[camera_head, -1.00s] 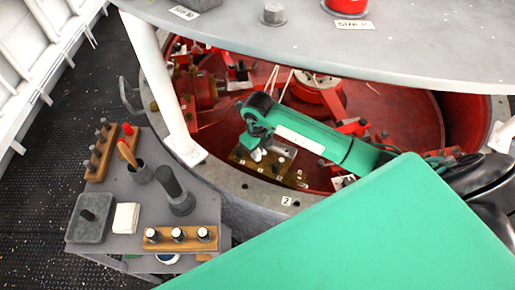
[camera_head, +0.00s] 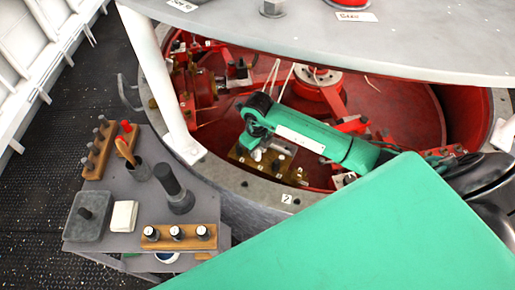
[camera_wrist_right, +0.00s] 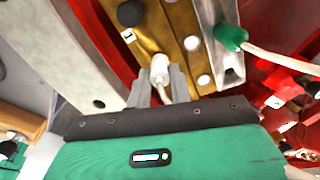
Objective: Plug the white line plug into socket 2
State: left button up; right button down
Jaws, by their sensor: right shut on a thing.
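My right gripper (camera_head: 257,146) comes in on its green arm over the red well. In the wrist view its grey fingers (camera_wrist_right: 164,88) are shut on the white plug (camera_wrist_right: 160,68), with its pale line running back between them. The plug is at the brass socket plate (camera_wrist_right: 170,20); I cannot tell whether it is seated or just above. The plate also shows in the head view (camera_head: 243,162), partly hidden by the gripper. A tag marked 1 (camera_wrist_right: 128,35) is on the plate, left of the plug. My left gripper is not in view.
A green plug (camera_wrist_right: 230,37) with a pale line sits on a metal strip beside the plate. A grey upper deck (camera_head: 400,50) overhangs the well. A side table (camera_head: 150,205) holds wooden racks and a dark-handled tool (camera_head: 172,185).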

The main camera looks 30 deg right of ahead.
jog(key=shift+f+b, duration=0.4)
jog(key=shift+f, duration=0.15)
dwell(0.5)
jog(key=c, duration=1.2)
grip_release()
jog(key=shift+o, duration=0.2)
notch_tip(320, 180, up, 14)
jog(key=b, duration=0.3)
jog(key=shift+f, duration=0.15)
